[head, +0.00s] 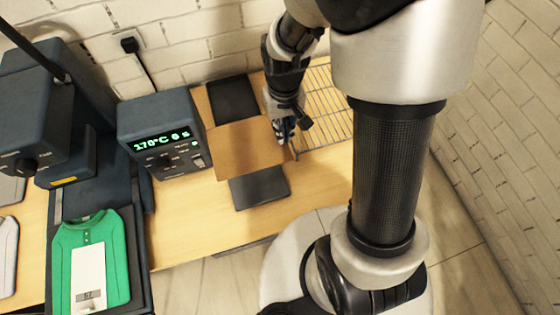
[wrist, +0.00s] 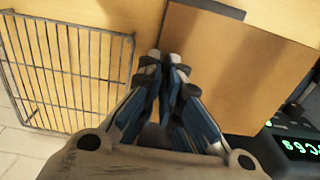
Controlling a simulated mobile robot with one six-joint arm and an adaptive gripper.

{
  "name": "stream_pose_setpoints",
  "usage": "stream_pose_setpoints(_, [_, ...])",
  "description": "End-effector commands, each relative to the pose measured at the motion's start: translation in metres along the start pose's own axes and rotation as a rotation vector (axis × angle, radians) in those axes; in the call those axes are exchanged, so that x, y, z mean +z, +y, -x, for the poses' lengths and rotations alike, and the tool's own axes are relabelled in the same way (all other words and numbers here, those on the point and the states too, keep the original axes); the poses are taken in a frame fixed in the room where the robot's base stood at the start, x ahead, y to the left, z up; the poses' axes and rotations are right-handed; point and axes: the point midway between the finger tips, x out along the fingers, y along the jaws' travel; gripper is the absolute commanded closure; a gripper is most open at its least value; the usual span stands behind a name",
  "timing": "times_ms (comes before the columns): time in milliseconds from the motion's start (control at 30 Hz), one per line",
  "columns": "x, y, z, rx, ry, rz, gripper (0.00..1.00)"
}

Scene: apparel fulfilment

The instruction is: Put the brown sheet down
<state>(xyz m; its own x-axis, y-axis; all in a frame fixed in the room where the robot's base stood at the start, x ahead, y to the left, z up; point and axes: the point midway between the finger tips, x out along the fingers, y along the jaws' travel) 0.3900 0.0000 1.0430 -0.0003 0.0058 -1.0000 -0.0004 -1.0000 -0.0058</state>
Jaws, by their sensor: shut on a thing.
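The brown sheet (head: 240,146) is a flat tan rectangle in the head view, between the control box and the wire rack. It lies across or just above two dark flat pads, the back one (head: 233,99) and the front one (head: 260,187), and hides what is between them. I cannot tell whether it touches them. My gripper (head: 287,128) is at the sheet's right edge, shut on it. In the wrist view the sheet (wrist: 232,75) extends to the right from my gripper's closed fingertips (wrist: 165,62).
A wire rack (head: 325,110) lies right of the sheet; it also shows in the wrist view (wrist: 68,75). A control box (head: 163,135) reading 170°C stands left. A press (head: 75,150) with a green shirt (head: 92,255) is further left. Bare wooden table (head: 195,225) is in front.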

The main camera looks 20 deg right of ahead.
Motion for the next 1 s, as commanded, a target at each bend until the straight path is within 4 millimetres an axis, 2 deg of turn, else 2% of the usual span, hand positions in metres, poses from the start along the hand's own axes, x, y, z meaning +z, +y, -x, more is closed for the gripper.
stream_pose_setpoints(33, [0.001,0.000,-0.019,0.000,-0.006,0.000,1.00])
stream_pose_setpoints(400, [0.001,0.001,-0.116,0.000,-0.004,0.000,1.00])
stream_pose_setpoints(533, [0.001,0.001,-0.136,0.000,-0.003,0.000,1.00])
stream_pose_setpoints(767, [0.000,0.001,-0.151,0.000,-0.001,0.000,1.00])
stream_pose_setpoints(1000, [0.000,0.001,-0.185,0.000,-0.001,0.001,1.00])
